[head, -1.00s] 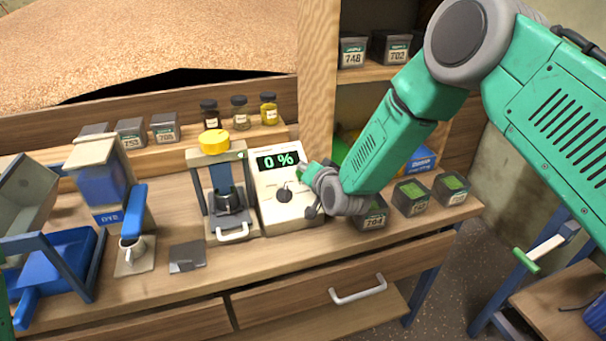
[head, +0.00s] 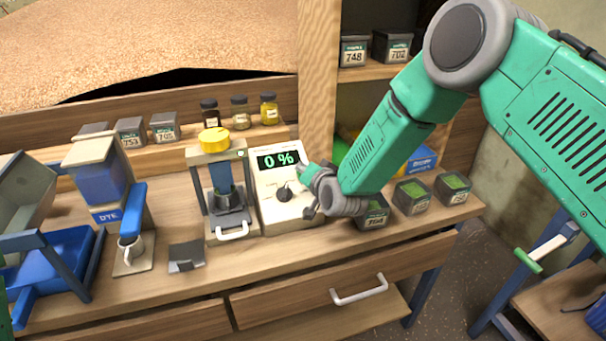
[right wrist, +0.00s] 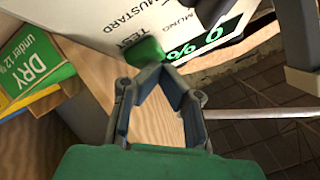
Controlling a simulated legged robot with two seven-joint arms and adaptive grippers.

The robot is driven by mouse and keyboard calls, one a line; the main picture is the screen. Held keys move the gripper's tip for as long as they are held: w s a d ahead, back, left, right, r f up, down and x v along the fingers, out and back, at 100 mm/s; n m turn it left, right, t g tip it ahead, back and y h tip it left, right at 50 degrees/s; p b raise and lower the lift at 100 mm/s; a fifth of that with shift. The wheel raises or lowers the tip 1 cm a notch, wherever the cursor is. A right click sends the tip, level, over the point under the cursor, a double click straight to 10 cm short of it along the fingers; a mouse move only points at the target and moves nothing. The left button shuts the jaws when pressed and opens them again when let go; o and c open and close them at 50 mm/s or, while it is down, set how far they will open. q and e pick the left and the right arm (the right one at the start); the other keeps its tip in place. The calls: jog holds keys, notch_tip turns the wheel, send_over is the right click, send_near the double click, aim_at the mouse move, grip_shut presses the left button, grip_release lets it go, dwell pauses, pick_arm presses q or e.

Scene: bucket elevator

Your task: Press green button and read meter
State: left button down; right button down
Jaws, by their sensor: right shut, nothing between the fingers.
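The white meter (head: 290,205) stands on the bench with its green-lit display (head: 279,160) reading 0 %. A dark knob sits below the display. The display also shows in the right wrist view (right wrist: 205,42), seen upside down. There the green button (right wrist: 147,52) is on the meter's face, beside the word TEST. My right gripper (head: 306,172) is shut and empty at the meter's right side. In the right wrist view its closed fingertips (right wrist: 155,72) are right at the button's edge; I cannot tell whether they touch it.
A press with a yellow knob (head: 213,138) stands left of the meter. Dark labelled boxes (head: 412,195) stand to the right. A dark plate (head: 187,255) lies near the front.

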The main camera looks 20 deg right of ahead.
jog(key=shift+w+f, duration=0.15)
jog(key=shift+f, duration=0.15)
dwell(0.5)
jog(key=shift+s+d+r+p, duration=0.1)
jog(key=shift+s+r+p, duration=0.15)
jog(key=shift+r, duration=0.2)
jog(key=shift+s+d+r+p, duration=0.1)
jog(key=shift+s+r+p, duration=0.15)
jog(key=shift+r, duration=0.15)
jog(key=r+p, duration=0.1)
jog(key=s+r+p, duration=0.1)
jog(key=r, duration=0.1)
jog(key=s+r+p, duration=0.1)
jog(key=p, duration=0.1)
jog(key=shift+r, duration=0.25)
dwell(0.4)
